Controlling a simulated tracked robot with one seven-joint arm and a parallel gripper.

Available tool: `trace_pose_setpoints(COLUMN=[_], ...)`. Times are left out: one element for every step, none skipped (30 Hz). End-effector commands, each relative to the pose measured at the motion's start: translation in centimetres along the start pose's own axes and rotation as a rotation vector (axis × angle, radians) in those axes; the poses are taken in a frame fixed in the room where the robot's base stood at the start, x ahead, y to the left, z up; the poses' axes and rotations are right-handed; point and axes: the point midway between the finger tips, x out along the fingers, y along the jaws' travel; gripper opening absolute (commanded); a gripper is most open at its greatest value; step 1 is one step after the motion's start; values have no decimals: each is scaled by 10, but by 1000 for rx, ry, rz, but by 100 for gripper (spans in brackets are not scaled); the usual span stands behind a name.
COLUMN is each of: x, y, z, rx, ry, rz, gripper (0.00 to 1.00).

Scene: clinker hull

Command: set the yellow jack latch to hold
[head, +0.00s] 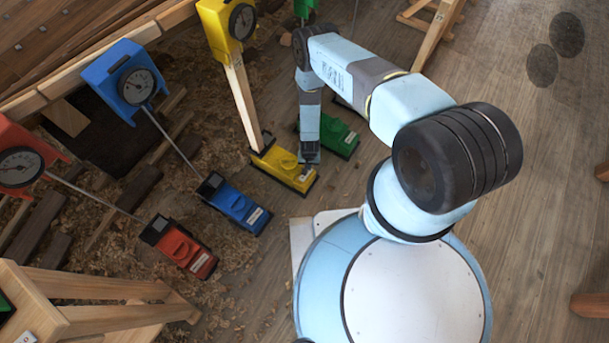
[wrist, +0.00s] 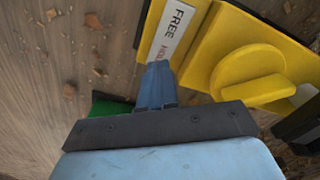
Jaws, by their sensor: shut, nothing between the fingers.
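The yellow jack's base (head: 277,168) stands on the floor in the head view, with a wooden post rising from it. In the wrist view its yellow body (wrist: 212,40) fills the upper right. A round yellow knob with a raised bar (wrist: 255,88) sits on it. A white label (wrist: 172,30) beside the knob reads FREE, with red lettering below it partly hidden by my fingers. My gripper (head: 309,158) is over the right end of the base; in the wrist view my gripper (wrist: 157,72) is shut and empty, its tips at the label's lower end. I cannot tell whether they touch.
A green jack (head: 340,138) stands close behind the yellow one. A blue jack (head: 236,206) and a red jack (head: 180,246) stand to the left. A wooden trestle (head: 110,295) is at lower left. Wood shavings cover the floor; the right side is mostly open planking.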

Motion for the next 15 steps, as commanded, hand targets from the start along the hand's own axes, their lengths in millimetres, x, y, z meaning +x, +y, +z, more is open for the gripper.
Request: trace_pose_setpoints(x=[-4, -5, -8, -10, -12, -15, -16, -18, -21, -23, -25, -28, -29, -31, -34], y=[0, 0, 0, 0, 0, 0, 0, 0, 0, 0, 0, 0, 0, 0, 0], z=[0, 0, 0, 0, -1, -1, 0, 0, 0, 0, 0, 0, 0, 0, 0], rx=[0, 0, 0, 0, 0, 0, 0, 1, 1, 1, 1, 1, 1, 1, 1], ry=[0, 0, 0, 1, 1, 1, 1, 0, 0, 0, 0, 0, 0, 0, 0], rz=[0, 0, 0, 0, 0, 0, 0, 0, 0, 0, 0, 0, 0, 0, 0], gripper=[0, 0, 0, 0, 0, 0, 0, 0, 0, 0, 0, 0, 0, 0, 0])
